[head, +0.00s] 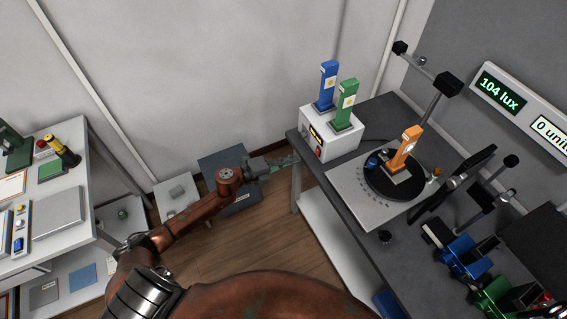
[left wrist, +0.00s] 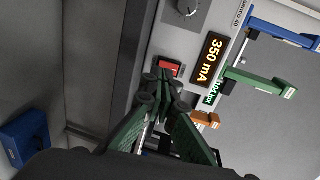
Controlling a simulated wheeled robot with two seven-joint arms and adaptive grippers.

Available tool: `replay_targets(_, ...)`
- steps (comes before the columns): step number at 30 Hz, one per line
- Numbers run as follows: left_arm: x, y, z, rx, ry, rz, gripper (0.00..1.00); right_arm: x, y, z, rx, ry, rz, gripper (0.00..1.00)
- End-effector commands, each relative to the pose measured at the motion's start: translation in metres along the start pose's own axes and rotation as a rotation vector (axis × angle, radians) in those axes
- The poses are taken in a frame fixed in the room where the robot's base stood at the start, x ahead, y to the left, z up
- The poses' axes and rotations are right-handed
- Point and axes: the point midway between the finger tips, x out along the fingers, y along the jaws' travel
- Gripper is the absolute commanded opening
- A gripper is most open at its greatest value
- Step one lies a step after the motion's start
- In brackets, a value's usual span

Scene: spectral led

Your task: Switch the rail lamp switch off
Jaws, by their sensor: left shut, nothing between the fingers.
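In the left wrist view the red switch (left wrist: 169,67) lies just beyond my fingertips, and the display (left wrist: 209,59) reads 350 mA. My left gripper (head: 294,160) is shut and empty, just left of the box front. Its fingertips (left wrist: 166,82) overlap the lower edge of the switch in view; I cannot tell whether they touch it. My right gripper is not in view.
Blue (head: 327,86) and green (head: 345,104) lamp sticks stand on the box. An orange one (head: 404,150) stands on a black turntable (head: 381,184). A wall panel (head: 520,105) reads 104 lux. A grey side table (head: 75,230) stands at left.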

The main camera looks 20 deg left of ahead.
Motion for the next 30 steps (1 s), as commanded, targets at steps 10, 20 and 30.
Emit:
replay_targets(10, 0.055, 0.0, -0.001, -0.001, 0.001, -0.001, 0.0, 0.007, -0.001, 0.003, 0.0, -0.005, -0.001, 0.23)
replay_targets(20, 0.063, 0.0, 0.0, -0.001, -0.001, 0.0, 0.0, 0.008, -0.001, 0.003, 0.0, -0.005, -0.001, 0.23)
replay_targets(30, 0.067, 0.006, -0.001, -0.006, 0.002, -0.03, 0.0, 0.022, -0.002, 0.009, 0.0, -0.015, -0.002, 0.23)
